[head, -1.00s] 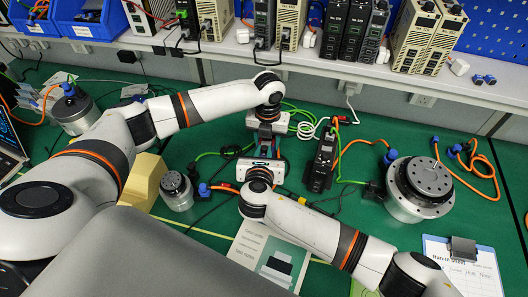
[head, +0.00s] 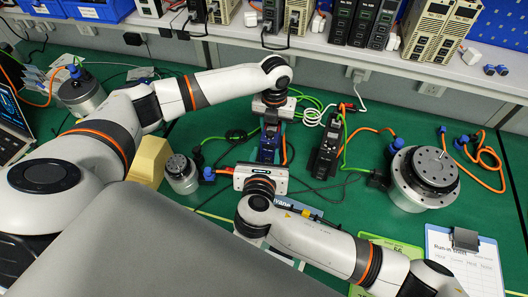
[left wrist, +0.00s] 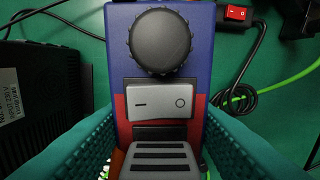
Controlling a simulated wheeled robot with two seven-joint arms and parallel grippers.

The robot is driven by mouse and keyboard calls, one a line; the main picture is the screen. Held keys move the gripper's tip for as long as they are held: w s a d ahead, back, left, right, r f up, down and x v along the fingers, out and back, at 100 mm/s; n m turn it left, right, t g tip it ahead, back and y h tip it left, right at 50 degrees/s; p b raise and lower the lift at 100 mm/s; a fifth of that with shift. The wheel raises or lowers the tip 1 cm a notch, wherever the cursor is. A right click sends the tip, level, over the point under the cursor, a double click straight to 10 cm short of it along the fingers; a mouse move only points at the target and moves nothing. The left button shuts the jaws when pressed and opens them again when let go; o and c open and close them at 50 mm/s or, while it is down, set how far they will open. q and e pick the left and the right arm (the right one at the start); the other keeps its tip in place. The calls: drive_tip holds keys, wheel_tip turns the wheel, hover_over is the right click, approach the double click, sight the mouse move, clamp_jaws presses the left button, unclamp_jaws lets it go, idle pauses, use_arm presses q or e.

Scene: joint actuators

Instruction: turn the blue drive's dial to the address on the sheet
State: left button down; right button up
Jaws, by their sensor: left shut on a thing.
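The blue drive (head: 268,146) stands between my two grippers in the head view. In the left wrist view the blue and red drive (left wrist: 205,75) has a black ribbed dial (left wrist: 159,41) on top, with a grey rocker switch and a slotted block below it. I see no pointer or number on the dial. My left gripper (head: 271,117) is shut on the drive, its teal fingers on both sides of the lower part. My right gripper (head: 263,170) is just in front of the drive; its fingers are hidden. A green card (head: 400,248) bears a number too small to read surely.
A black drive (head: 328,150) stands right of the blue one, with cables around it. A round metal motor (head: 422,180), a clipboard (head: 468,258), a small metal cylinder (head: 181,174) and a yellow block (head: 149,160) are nearby. A shelf with more units runs along the back.

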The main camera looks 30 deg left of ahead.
drive_tip(key=shift+v, duration=1.6)
use_arm(q)
drive_tip(key=c, duration=0.6)
unclamp_jaws()
drive_tip(key=shift+c, duration=0.2)
wheel_tip(320, 180, up, 12)
drive_tip(key=shift+b, duration=0.6)
use_arm(e)
drive_tip(key=shift+f, duration=0.65)
use_arm(q)
drive_tip(key=shift+s+d+f, duration=0.1)
